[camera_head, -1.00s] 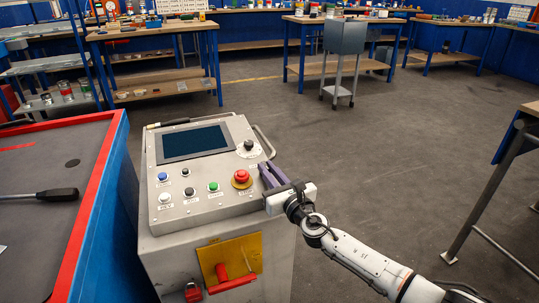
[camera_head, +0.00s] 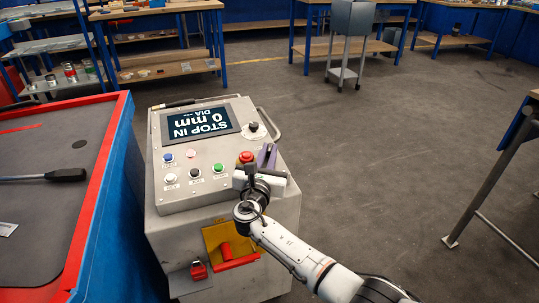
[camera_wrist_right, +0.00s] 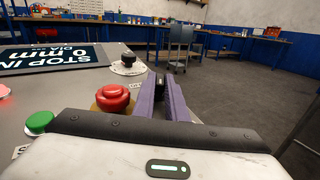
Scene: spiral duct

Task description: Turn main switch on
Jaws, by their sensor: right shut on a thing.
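The grey control cabinet (camera_head: 215,192) has a sloped panel with a lit screen (camera_head: 200,122) reading "STOP IN 0 mm DIA". A black rotary knob (camera_head: 252,127) sits on a pale round dial at the panel's upper right; the right wrist view shows this knob (camera_wrist_right: 128,59) apart from my fingers. A red handle (camera_head: 226,251) is on a yellow plate at the cabinet's front. My right gripper (camera_head: 267,150), with purple fingers (camera_wrist_right: 161,88), is at the panel's right edge, beside the red mushroom button (camera_head: 246,157). It is shut on a small dark thing, mostly hidden between the fingers. My left gripper is out of view.
Green, black, white, blue and pale red buttons line the panel near the red one. A rail handle (camera_head: 272,125) curves along its right edge. A red-rimmed blue table (camera_head: 112,135) stands close at left. Open floor (camera_head: 370,150) lies to the right.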

